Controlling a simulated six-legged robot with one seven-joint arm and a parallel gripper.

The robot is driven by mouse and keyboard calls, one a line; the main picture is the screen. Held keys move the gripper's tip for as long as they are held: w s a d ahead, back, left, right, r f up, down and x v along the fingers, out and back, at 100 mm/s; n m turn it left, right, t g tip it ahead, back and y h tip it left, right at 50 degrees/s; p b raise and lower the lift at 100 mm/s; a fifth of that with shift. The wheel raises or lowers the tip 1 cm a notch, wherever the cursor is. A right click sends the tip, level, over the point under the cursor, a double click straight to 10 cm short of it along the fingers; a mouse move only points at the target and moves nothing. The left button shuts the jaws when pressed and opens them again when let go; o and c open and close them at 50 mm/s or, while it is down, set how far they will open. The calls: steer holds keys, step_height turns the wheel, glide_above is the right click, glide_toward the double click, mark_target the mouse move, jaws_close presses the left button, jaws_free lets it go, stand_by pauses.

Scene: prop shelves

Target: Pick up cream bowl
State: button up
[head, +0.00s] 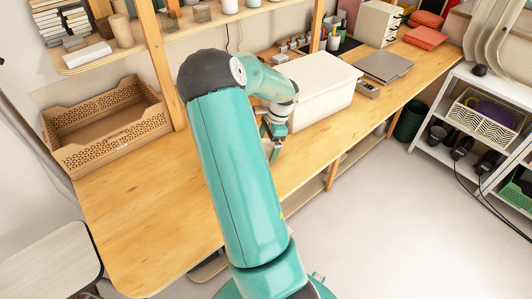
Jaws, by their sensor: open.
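I cannot make out a cream bowl in the head view; my arm covers part of the wooden desk (135,200). My gripper (273,152) hangs over the desk, just in front of and to the left of a large cream lidded box (325,103). It is small in the picture and partly behind my arm. It is open, and I see nothing held in it.
A brown perforated tray (105,125) stands at the desk's left back. A wooden shelf post (158,60) rises beside it. A closed grey laptop (384,66) lies right of the box. The desk's left front is clear. A white shelf unit (425,140) stands at right.

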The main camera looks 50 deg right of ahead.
steer(key=x, duration=0.2)
steer(key=shift+a+f, duration=0.1)
steer(key=shift+f, duration=0.3)
steer(key=c, duration=0.8)
steer(key=shift+o, duration=0.2)
steer(key=shift+r, duration=0.15)
